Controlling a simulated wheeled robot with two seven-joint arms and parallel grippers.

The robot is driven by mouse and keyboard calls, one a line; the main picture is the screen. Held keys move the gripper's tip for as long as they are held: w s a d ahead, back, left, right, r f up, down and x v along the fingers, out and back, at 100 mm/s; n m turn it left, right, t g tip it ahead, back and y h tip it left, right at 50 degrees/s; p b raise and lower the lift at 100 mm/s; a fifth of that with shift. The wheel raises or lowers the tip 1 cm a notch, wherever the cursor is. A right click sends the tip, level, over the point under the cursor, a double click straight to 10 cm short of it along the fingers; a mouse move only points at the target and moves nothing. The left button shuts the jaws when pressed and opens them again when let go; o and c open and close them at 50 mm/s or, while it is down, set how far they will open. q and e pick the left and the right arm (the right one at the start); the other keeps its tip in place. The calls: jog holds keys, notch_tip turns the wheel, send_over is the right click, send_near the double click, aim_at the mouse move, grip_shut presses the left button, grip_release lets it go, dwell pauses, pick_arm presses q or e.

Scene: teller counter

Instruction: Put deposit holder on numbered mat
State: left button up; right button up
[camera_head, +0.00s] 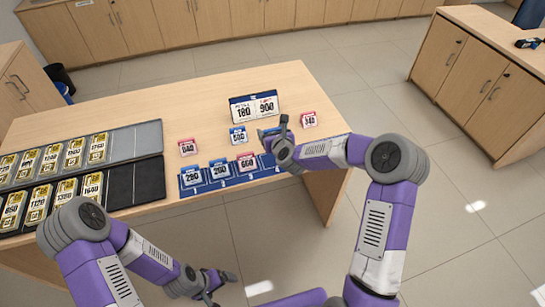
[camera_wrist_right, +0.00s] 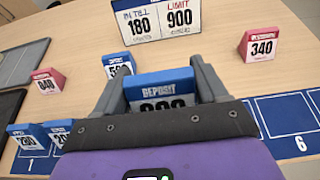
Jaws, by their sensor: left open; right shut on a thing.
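The numbered blue mat (camera_head: 232,181) lies along the table's near edge; it shows in the right wrist view (camera_wrist_right: 285,117), where 1 and 6 are readable. My right gripper (camera_head: 276,132) is shut on a blue deposit holder (camera_wrist_right: 160,82), its number partly hidden, over the mat's right part; I cannot tell if it touches. Two blue holders (camera_head: 191,176) (camera_head: 220,171) and a red holder (camera_head: 247,162) stand on the mat's left and middle slots. Another blue holder (camera_head: 238,135) stands behind the mat. My left gripper (camera_head: 216,283) is open and empty, low in front of the table.
A sign reading IN TILL 180, LIMIT 900 (camera_head: 254,106) stands at the back. Red holders stand behind the mat, at left (camera_head: 187,147) and right, reading 340 (camera_head: 308,119).

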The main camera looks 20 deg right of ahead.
notch_tip(320, 180, down, 9)
jog(key=shift+f+b, duration=0.1)
jog(key=shift+b, duration=1.05)
jog(key=o, duration=1.1)
jog(key=shift+c, duration=0.2)
